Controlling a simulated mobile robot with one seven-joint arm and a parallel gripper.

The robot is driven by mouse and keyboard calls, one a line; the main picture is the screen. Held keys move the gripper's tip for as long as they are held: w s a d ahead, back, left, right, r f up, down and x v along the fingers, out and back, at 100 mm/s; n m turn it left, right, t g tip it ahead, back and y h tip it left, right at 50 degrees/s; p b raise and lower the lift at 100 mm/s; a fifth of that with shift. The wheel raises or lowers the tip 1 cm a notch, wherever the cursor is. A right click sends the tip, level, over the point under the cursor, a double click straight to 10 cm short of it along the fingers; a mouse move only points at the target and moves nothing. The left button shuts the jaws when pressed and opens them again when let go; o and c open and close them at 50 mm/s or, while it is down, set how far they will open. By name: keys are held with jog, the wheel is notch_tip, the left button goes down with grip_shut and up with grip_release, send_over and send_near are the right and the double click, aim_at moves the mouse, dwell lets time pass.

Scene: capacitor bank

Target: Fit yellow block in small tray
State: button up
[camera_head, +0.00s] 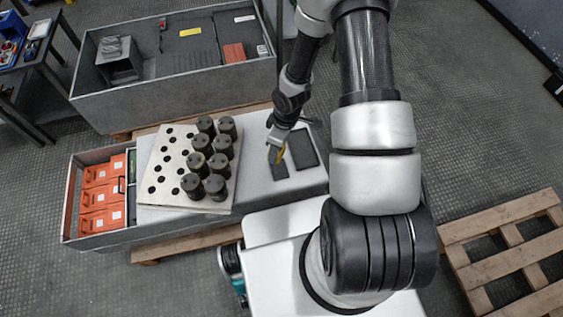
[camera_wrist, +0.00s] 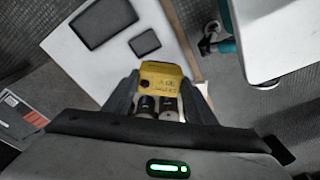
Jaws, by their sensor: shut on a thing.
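The yellow block (camera_wrist: 163,77) is between the two fingers of my gripper (camera_wrist: 160,88) in the wrist view, with small dark marks on its face. In the head view a sliver of the yellow block (camera_head: 281,155) shows at the tip of my gripper (camera_head: 277,147). The small tray (camera_wrist: 145,43), dark and shallow, lies on the white surface just beyond the block in the wrist view. In the head view the small tray (camera_head: 280,171) is just below the gripper tip. The block appears held above the surface; its underside is hidden.
A larger dark tray (camera_head: 302,148) lies right beside the small one. A perforated board (camera_head: 160,190) with several dark cylinders (camera_head: 220,163) stands to the left. A grey bin (camera_head: 180,85) is behind. The white table's edge (camera_wrist: 180,40) is close by.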

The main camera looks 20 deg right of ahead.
jog(key=shift+w+d+f+n+g+b, duration=0.25)
jog(key=shift+w+f+n+b, duration=0.95)
jog(key=shift+f, duration=1.8)
jog(key=shift+w+d+f+n+g+b, duration=0.1)
jog(key=shift+w+d+f+n+b, duration=0.3)
jog(key=shift+f+n+b, duration=1.55)
jog(key=shift+w+d+f+n+g+b, duration=0.2)
jog(key=shift+w+f+n+b, duration=0.55)
jog(key=shift+f+b, duration=2.3)
jog(key=shift+w+d+f+p, duration=0.15)
jog(key=shift+f+p, duration=0.3)
jog(key=shift+f, duration=1.25)
jog(key=o, duration=1.3)
jog(key=r+p, duration=0.1)
jog(key=r, duration=0.4)
jog(key=d+r+p, duration=0.1)
jog(key=r+p, duration=0.1)
jog(key=r, duration=0.4)
jog(key=d+r+p, duration=0.1)
jog(key=r+p, duration=0.1)
jog(key=r, duration=0.4)
jog(key=shift+d+r, duration=0.15)
jog(key=shift+d, duration=0.1)
